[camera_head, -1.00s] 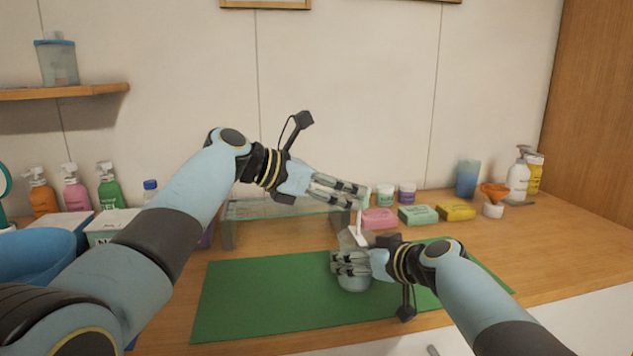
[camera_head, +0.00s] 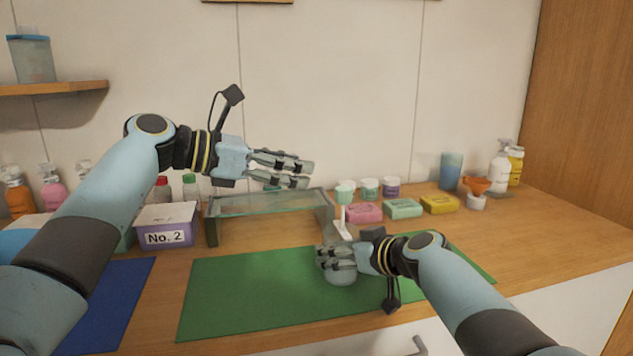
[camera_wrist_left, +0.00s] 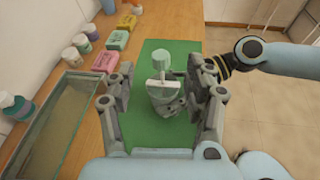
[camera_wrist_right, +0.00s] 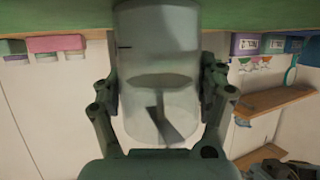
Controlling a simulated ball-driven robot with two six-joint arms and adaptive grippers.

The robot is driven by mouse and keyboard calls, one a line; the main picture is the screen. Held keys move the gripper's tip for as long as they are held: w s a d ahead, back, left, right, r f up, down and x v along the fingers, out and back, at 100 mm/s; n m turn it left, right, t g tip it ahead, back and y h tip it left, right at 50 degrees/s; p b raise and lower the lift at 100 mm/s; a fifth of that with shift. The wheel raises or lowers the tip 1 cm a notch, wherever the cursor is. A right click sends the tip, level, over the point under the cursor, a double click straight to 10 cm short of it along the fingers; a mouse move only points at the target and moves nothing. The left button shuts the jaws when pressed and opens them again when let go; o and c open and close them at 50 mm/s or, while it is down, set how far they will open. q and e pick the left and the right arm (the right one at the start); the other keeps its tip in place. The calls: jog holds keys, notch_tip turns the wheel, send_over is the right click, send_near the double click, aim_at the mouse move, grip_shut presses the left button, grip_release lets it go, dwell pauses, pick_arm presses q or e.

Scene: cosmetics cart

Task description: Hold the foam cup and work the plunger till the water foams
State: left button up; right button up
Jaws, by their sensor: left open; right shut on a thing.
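The right wrist view, upside down, shows the clear cup wall (camera_wrist_right: 158,45) between the fingers and the plunger disc (camera_wrist_right: 160,82) inside. My left gripper (camera_head: 310,174) is open and empty, above and left of the handle and apart from it.
A glass-topped stand (camera_head: 268,203) is behind the mat, under my left gripper. A box marked No. 2 (camera_head: 165,222) is left of it. Soap bars (camera_head: 403,208), jars (camera_head: 369,188) and an orange funnel (camera_head: 475,185) line the back right. The mat's left part is clear.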

pick_arm(q)
jog(key=f+h, duration=0.1)
jog(key=n+t+h, duration=0.2)
send_near(336, 193)
jog(key=x, duration=1.1)
jog(key=shift+w+d+r, duration=0.15)
jog(key=shift+d, duration=0.1)
grip_shut()
